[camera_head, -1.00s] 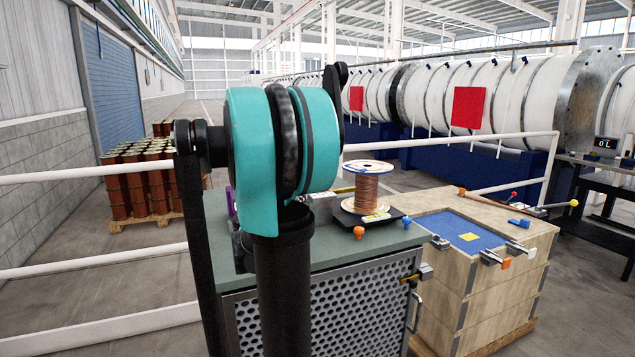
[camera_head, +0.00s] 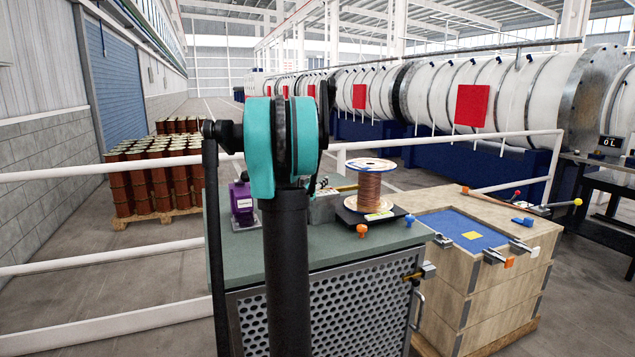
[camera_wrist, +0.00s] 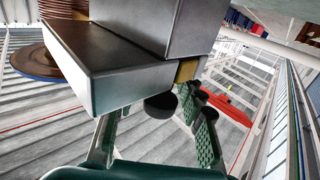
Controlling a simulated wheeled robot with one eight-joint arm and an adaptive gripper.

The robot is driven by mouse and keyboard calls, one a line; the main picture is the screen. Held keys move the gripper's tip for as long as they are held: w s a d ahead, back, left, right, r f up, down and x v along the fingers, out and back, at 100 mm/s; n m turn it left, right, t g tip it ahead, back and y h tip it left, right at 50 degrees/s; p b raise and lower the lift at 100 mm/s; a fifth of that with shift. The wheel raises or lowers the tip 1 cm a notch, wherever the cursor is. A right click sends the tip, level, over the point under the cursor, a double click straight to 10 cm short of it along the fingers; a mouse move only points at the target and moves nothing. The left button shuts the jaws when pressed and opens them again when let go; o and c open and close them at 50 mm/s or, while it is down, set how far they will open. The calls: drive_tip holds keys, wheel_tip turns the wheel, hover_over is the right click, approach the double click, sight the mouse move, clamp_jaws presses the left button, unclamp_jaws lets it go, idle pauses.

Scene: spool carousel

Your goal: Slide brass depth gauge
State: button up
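A grey metal block (camera_head: 323,208) stands on the green cabinet top, partly hidden by my arm. A brass strip (camera_head: 346,188) shows at its upper right. In the wrist view the block (camera_wrist: 125,80) fills the upper middle, with a small brass piece (camera_wrist: 187,70) at its right side and a round black knob (camera_wrist: 160,105) below it. I take the brass piece for the depth gauge; most of it is hidden. My gripper (camera_wrist: 155,128) is open, its green-padded fingers apart on either side below the knob. Contact cannot be told. The head view hides the gripper behind my arm.
A copper wire spool (camera_head: 369,184) stands right of the block. A purple device (camera_head: 242,203) is at left on the cabinet (camera_head: 395,238). An orange knob (camera_head: 362,229) is near its front edge.

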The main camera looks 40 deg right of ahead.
drive_tip(key=shift+w+d, duration=0.1)
drive_tip(key=shift+d, duration=0.1)
clamp_jaws()
idle(0.4)
